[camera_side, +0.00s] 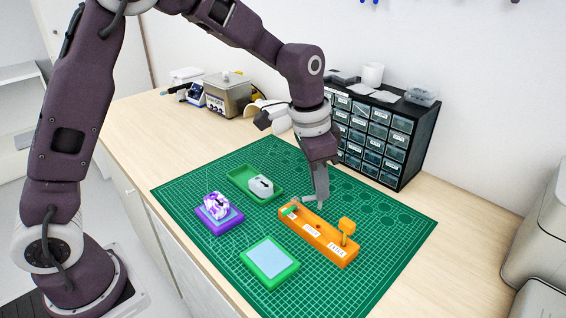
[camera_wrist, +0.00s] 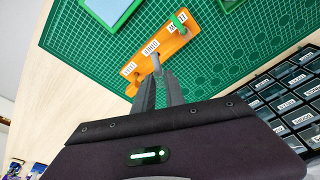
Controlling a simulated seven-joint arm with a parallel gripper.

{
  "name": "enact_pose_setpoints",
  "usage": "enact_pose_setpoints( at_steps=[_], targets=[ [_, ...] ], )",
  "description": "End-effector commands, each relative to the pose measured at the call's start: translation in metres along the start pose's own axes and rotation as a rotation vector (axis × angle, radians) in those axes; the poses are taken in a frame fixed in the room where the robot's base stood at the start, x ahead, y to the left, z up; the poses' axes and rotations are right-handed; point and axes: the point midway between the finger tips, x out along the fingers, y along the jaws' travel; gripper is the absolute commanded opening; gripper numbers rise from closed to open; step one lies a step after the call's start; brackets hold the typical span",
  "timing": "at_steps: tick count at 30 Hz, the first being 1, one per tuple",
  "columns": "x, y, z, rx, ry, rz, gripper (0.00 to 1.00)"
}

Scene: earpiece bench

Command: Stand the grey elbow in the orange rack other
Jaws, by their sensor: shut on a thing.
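The orange rack (camera_side: 326,243) lies on the green mat with white labels along its side; it also shows in the wrist view (camera_wrist: 140,77). My gripper (camera_side: 322,204) points down over the rack's far side, and its fingertips show in the wrist view (camera_wrist: 158,77). It is shut on the small grey elbow (camera_wrist: 155,61), whose visible end lies over the rack near the middle label. I cannot tell whether the elbow touches the rack. A small green piece (camera_wrist: 179,19) is at one rack end, and an orange piece (camera_side: 347,226) stands at the other.
A purple tray (camera_side: 219,226) holds a purple-white piece, and a green tray (camera_side: 240,185) holds a pale piece. A green-rimmed pad (camera_side: 270,262) lies in front of the rack. A drawer cabinet (camera_side: 385,135) stands behind. The mat's right side is clear.

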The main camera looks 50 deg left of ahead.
Motion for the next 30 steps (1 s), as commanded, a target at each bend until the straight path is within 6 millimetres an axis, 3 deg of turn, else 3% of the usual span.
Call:
enact_pose_setpoints(
  at_steps=[10, 21, 30],
  targets=[
    [0.002, 0.001, -0.001, 0.003, 0.000, -0.001, 0.00],
    [0.036, 0.001, 0.006, 0.003, -0.002, 0.001, 0.00],
    [0.045, 0.001, 0.007, 0.004, 0.001, 0.000, 0.00]
  ],
)
